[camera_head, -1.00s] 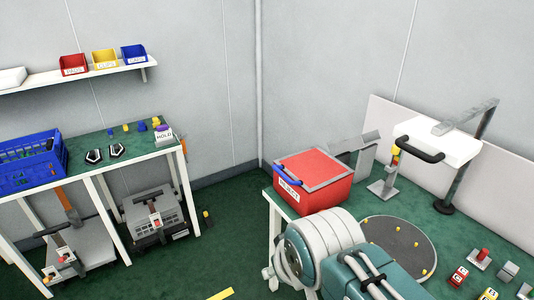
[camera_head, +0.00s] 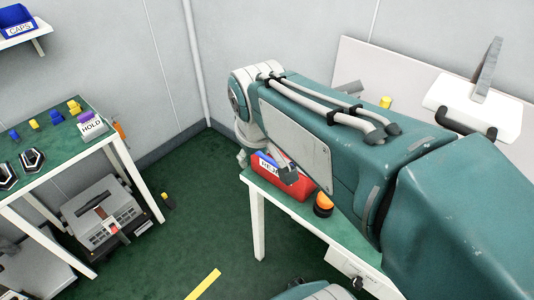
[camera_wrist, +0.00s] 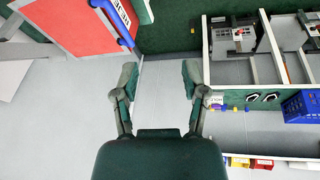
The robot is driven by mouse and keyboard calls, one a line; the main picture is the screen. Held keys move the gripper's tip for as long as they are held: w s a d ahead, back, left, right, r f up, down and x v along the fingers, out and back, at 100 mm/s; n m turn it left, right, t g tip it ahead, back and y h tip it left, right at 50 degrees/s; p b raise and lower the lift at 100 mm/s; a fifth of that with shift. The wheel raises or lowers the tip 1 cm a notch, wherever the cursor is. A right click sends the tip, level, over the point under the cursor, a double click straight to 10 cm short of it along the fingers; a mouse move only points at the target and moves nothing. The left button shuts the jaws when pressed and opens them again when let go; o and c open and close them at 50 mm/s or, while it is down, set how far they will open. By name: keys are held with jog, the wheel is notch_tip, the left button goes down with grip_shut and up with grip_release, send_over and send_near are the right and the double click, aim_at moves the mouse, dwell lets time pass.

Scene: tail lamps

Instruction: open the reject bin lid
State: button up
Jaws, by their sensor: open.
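The red reject bin (camera_head: 297,188) stands on the green bench at the right in the head view. My arm covers most of it, and its lid is mostly hidden there. In the wrist view, which looks upside down, the bin's red lid (camera_wrist: 75,28) shows at the upper left, with a blue bar handle (camera_wrist: 113,22) along its side beside the label. The lid looks shut. My gripper (camera_wrist: 160,75) is open and empty, with the handle beyond and to the left of its left finger, apart from it.
An orange-topped button (camera_head: 323,205) sits by the bin at the bench edge (camera_head: 318,228). A white lamp-like fixture (camera_head: 470,108) stands at the back right. The left table (camera_head: 62,150) holds small parts and a HOLD box (camera_head: 92,126).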

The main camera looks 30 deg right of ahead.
aim_at(266, 157)
jog(key=w+d+f+n+g+h, duration=0.1)
jog(key=w+d+f, duration=0.2)
jog(key=w, duration=0.3)
jog(key=w+d+f+n+g, duration=0.1)
jog(key=w+d+f+g, duration=0.1)
jog(key=w+d, duration=0.25)
jog(key=f, duration=0.3)
jog(key=d+f, duration=0.1)
jog(key=f, duration=0.3)
jog(key=w+f, duration=0.1)
jog(key=f, duration=0.2)
jog(key=shift+d+f, duration=0.2)
jog(key=shift+f, duration=0.15)
jog(key=shift+c, duration=0.4)
grip_shut()
